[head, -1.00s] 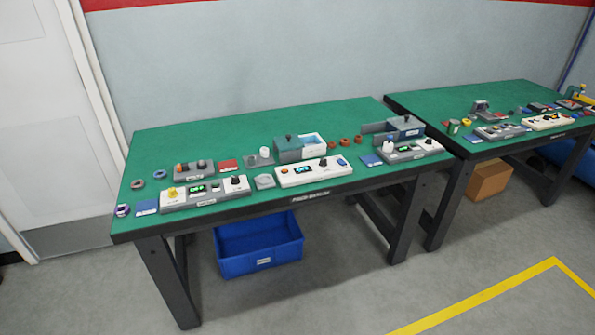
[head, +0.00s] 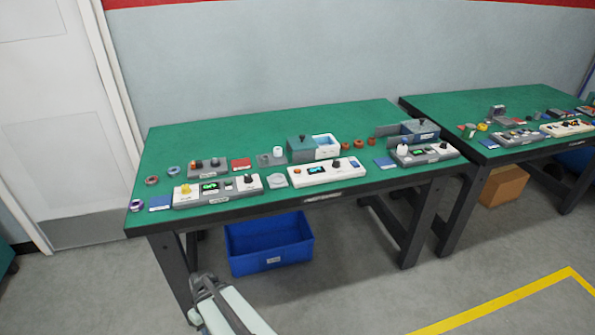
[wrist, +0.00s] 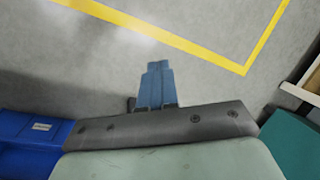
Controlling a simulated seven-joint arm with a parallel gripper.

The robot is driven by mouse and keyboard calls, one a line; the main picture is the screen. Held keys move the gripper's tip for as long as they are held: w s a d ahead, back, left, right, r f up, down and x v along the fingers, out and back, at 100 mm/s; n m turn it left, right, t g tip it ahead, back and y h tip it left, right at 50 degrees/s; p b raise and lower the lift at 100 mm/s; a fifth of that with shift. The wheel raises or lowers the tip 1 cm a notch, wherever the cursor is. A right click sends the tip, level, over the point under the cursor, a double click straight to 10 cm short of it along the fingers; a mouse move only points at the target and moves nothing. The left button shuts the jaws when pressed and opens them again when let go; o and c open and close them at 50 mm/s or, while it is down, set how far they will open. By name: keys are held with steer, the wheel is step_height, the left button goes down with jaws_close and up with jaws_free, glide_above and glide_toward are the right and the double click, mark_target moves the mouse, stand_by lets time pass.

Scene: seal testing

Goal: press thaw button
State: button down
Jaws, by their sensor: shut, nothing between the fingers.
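Three control boxes stand along the front of the near green bench (head: 240,131): a grey one (head: 216,198) with a yellow knob at left, a white one (head: 330,178) with a small screen in the middle, and a grey one (head: 424,159) at right. The labels are too small to read, so I cannot tell which button is the thaw button. My gripper (wrist: 157,68) shows blue fingers closed together and empty, over bare floor in the wrist view. My arm (head: 230,308) is low at the front of the bench in the head view, apart from the boxes.
A blue bin (head: 270,248) is under the near bench; a blue bin also shows at the left of the wrist view (wrist: 30,135). A second bench (head: 540,98) with similar boxes stands at right, a cardboard box (head: 502,187) under it. Yellow tape (head: 500,303) marks open floor.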

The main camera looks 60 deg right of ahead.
mark_target(300, 170)
steer(key=w+d+r+t, duration=0.45)
steer(key=d+r, duration=0.75)
steer(key=d, duration=0.3)
steer(key=d+r+m+t+h, duration=0.1)
steer(key=d+r, duration=0.6)
steer(key=d, duration=0.2)
steer(key=s+d+r+m+t+h, duration=0.1)
steer(key=d+r+m, duration=0.1)
steer(key=d+r, duration=0.5)
steer(key=s+d+r+m+t+h, duration=0.1)
steer(key=d+r, duration=0.5)
steer(key=d, duration=0.6)
steer(key=shift+s+d+r+m+t, duration=0.2)
steer(key=shift+d+r+m+t, duration=0.15)
steer(key=shift+t, duration=0.2)
steer(key=s+d+r+m, duration=0.2)
steer(key=d+r, duration=0.2)
steer(key=d, duration=0.3)
steer(key=s+d+r+m+t+h, duration=0.1)
steer(key=s+d+r+m, duration=0.1)
steer(key=d+r, duration=0.2)
steer(key=d, duration=0.2)
steer(key=shift+s+d+r+h, duration=0.3)
steer(key=shift+d, duration=0.05)
steer(key=shift+f, duration=4.4)
steer(key=shift+f, duration=0.2)
steer(key=shift+f, duration=0.25)
